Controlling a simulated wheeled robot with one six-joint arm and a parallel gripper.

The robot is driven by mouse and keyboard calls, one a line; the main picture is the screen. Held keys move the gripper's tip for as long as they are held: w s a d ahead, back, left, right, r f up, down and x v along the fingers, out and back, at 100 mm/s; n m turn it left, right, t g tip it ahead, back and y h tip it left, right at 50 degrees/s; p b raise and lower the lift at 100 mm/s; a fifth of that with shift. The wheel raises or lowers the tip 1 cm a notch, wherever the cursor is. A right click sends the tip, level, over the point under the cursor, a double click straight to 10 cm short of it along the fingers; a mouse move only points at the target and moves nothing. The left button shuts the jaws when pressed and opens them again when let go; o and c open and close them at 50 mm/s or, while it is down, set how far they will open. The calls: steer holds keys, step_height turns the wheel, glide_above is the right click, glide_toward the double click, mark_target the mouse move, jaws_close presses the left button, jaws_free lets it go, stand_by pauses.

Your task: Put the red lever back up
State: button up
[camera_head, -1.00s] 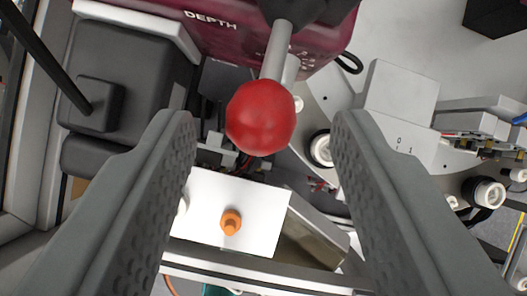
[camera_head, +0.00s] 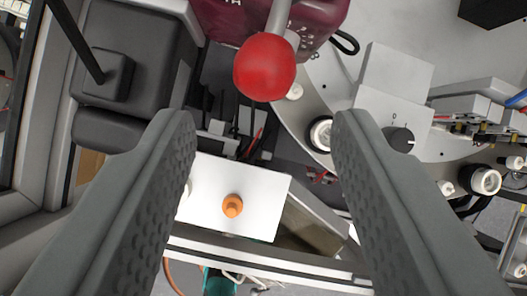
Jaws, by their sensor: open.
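The red lever's ball knob (camera_head: 265,67) shows at the upper middle, on a grey rod that runs up out of the frame beside a maroon housing. My gripper (camera_head: 264,118) is open, with one grey ridged finger on each side. The knob is above the fingertips in the picture, level with the gap between them, and neither finger appears to touch it. The lever's far end is out of view, so its full tilt cannot be told.
A maroon housing (camera_head: 218,18) is at the top. A white plate (camera_head: 258,190) with an orange knob (camera_head: 232,206) lies below the gap. A white box with a black rotary switch (camera_head: 399,139) is at right. A dark grey block (camera_head: 140,50) is at upper left.

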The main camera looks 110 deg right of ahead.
steer(key=s+d, duration=0.4)
steer(key=s, duration=0.5)
steer(key=shift+s+d, duration=0.2)
steer(key=shift+s, duration=0.15)
steer(key=shift+d+f, duration=0.1)
steer(key=shift+d, duration=0.05)
stand_by(0.3)
steer(key=s+d+f+m+t, duration=0.4)
steer(key=s+d+f+t, duration=0.25)
steer(key=d+f, duration=0.55)
steer(key=s+d+f+t+h, duration=0.1)
steer(key=s+f, duration=0.3)
steer(key=f, duration=0.4)
steer(key=s+d+f+m+t+h, duration=0.1)
steer(key=s+d+f+t, duration=0.1)
steer(key=f, duration=0.5)
steer(key=s+d+f+m+t, duration=0.1)
steer(key=s+d+f, duration=0.2)
steer(key=s+f, duration=0.3)
step_height(320, 180, down, 3)
steer(key=shift+s+r+t+h, duration=0.2)
steer(key=shift+s+t+h, duration=0.05)
steer(key=shift+t+h, duration=0.15)
